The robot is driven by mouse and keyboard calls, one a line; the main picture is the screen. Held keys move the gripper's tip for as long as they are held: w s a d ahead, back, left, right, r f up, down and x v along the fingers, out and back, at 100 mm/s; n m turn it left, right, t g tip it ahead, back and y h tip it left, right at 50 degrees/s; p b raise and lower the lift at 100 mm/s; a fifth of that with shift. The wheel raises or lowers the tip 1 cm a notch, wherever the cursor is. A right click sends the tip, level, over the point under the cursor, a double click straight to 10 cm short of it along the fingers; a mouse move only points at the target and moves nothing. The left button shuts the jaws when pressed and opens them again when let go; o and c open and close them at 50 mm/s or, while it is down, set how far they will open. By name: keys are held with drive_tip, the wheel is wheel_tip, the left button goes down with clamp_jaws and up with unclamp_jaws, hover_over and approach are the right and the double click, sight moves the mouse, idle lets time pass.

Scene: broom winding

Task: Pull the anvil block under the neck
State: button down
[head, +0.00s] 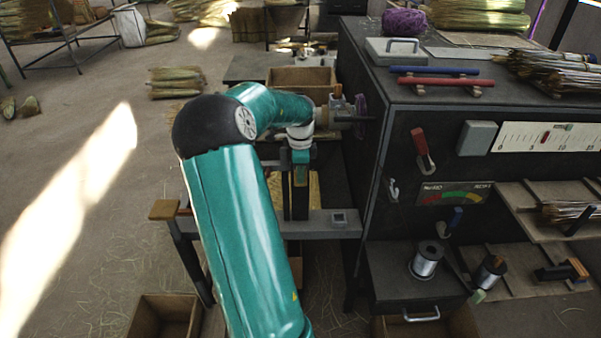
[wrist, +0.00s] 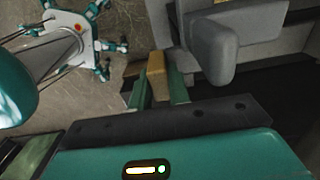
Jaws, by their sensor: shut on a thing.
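My gripper (wrist: 160,88) is shut on a tan wooden grip (wrist: 156,72), which shows between its two green fingers in the wrist view. A large grey block with a rounded end (wrist: 208,50) is just beyond and to the right of the fingers; I cannot tell whether it is the anvil block or whether the grip joins it. In the head view my gripper points down at the left side of the dark bench (head: 440,120), below a horizontal spindle with a purple disc (head: 361,117). What it holds is mostly hidden there by my arm.
A grey crossbeam (head: 325,224) with a wooden-ended pedal or lever (head: 164,209) stands low before the bench. A wooden box (head: 300,82) is behind my wrist, and another box (head: 160,318) sits on the floor. Open floor lies to the left.

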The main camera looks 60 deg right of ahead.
drive_tip(key=c, duration=1.3)
unclamp_jaws()
drive_tip(key=shift+s+a+r, duration=0.1)
drive_tip(key=shift+s+a, duration=0.1)
drive_tip(key=shift+a, duration=0.2)
drive_tip(key=shift+w+d, duration=0.15)
drive_tip(key=shift+d, duration=0.1)
wheel_tip(320, 180, up, 14)
drive_tip(key=shift+f, duration=0.2)
drive_tip(key=w+a+r+n+t, duration=0.1)
drive_tip(key=w+a+r+n, duration=0.15)
drive_tip(key=a+n, duration=0.45)
drive_tip(key=w+a+r+n+t, duration=0.1)
drive_tip(key=w+a+n, duration=0.25)
drive_tip(key=a, duration=0.85)
drive_tip(key=w+a+r+n+t, duration=0.1)
drive_tip(key=w+a+n, duration=0.3)
drive_tip(key=a, duration=0.5)
drive_tip(key=s+a+n+t, duration=0.1)
drive_tip(key=s+a+n, duration=0.1)
drive_tip(key=a+n, duration=0.3)
drive_tip(key=s+a+f+n, duration=0.1)
drive_tip(key=s+a+n, duration=0.2)
drive_tip(key=a, duration=0.8)
drive_tip(key=s+a+n+t, duration=0.1)
drive_tip(key=s+a+n, duration=0.2)
drive_tip(key=a+n, duration=0.5)
drive_tip(key=shift+a+f+t, duration=0.2)
drive_tip(key=shift+f+t, duration=0.1)
drive_tip(key=shift+f, duration=0.05)
